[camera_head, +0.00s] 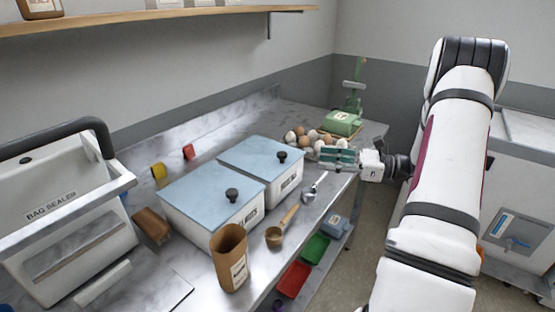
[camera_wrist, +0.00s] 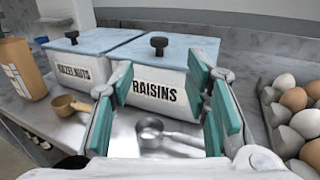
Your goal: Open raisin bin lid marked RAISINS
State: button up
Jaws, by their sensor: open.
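The raisin bin (camera_wrist: 158,88) is a white box lettered RAISINS, seen between my fingers in the wrist view. Its pale blue lid (camera_wrist: 182,45) lies flat and closed, with a black knob (camera_wrist: 159,43) on top. In the head view it is the farther of two bins, with its lid (camera_head: 262,155) and knob (camera_head: 282,157) in plain sight. My gripper (camera_wrist: 170,98) is open and empty, with teal pads facing each other, in front of the bin and apart from the lid. In the head view, my gripper (camera_head: 338,157) is right of the bin, beside the eggs.
A second lidded bin (camera_head: 212,200), lettered HAZELNUTS in part, stands next to it. A metal scoop (camera_head: 314,189), a wooden scoop (camera_head: 282,226) and a brown bag (camera_head: 230,257) lie or stand in front. Eggs (camera_head: 300,138) and a green scale (camera_head: 342,122) are at the far end.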

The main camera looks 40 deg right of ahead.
aim_at(282, 153)
jog(key=p+x, duration=0.1)
jog(key=x, duration=1.2)
jog(key=shift+a, duration=0.1)
jog(key=shift+c, duration=0.3)
grip_shut()
